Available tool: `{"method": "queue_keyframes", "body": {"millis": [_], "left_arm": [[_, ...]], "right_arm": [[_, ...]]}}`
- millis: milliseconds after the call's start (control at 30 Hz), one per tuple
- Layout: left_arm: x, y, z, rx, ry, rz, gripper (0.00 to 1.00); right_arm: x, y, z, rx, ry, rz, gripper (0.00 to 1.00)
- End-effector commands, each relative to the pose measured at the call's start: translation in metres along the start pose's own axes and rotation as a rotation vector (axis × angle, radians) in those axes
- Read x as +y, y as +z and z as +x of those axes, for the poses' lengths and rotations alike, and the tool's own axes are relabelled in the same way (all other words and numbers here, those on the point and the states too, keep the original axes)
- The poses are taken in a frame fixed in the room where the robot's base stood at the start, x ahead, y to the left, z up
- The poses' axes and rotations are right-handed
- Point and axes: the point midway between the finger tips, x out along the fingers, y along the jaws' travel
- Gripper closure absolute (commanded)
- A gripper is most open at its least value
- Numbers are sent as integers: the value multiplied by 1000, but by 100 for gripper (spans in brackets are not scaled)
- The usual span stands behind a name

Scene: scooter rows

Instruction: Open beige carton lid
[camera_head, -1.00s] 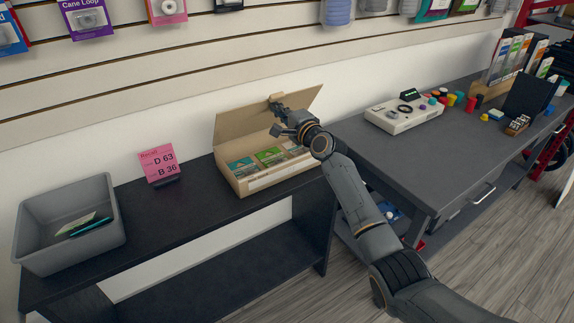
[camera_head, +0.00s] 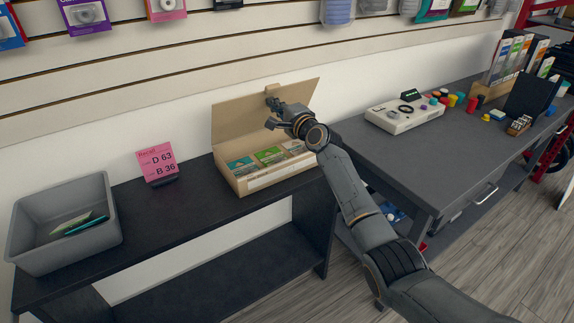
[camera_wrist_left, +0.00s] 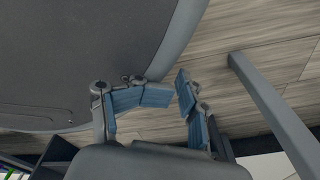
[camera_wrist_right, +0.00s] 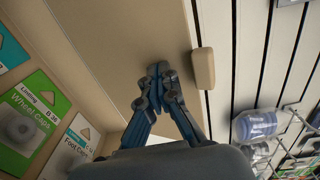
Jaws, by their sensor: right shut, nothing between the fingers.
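The beige carton (camera_head: 265,180) sits on the dark shelf. Its lid (camera_head: 240,120) stands raised, leaning back toward the wall, and its inside is exposed. A small tab (camera_head: 271,89) shows on the lid's upper edge; the tab also shows in the right wrist view (camera_wrist_right: 203,68). My right gripper (camera_head: 272,104) is shut and empty in front of the lid's inner face, below the tab. In the right wrist view its fingertips (camera_wrist_right: 160,70) meet close to the lid; contact cannot be told. My left gripper (camera_wrist_left: 177,92) shows only in the left wrist view, fingers slightly apart and empty.
Flat packets (camera_head: 270,156) lie in the carton. A grey bin (camera_head: 65,255) and a pink sign (camera_head: 157,162) stand to the left. A grey table (camera_head: 440,150) with a white device (camera_head: 403,117) stands to the right. A slatted wall (camera_head: 200,60) rises behind.

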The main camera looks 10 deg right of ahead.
Motion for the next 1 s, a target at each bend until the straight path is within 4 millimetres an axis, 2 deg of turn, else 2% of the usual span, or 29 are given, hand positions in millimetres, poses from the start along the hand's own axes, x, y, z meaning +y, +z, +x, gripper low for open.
{"method": "queue_keyframes", "body": {"millis": [167, 1000], "left_arm": [[0, -10, 2, 7, -1, -1, 60], [-1, -51, -10, 29, -2, -7, 60]], "right_arm": [[0, 0, 5, -1, -1, 0, 100], [-1, 0, 14, 0, -1, -1, 100]]}}
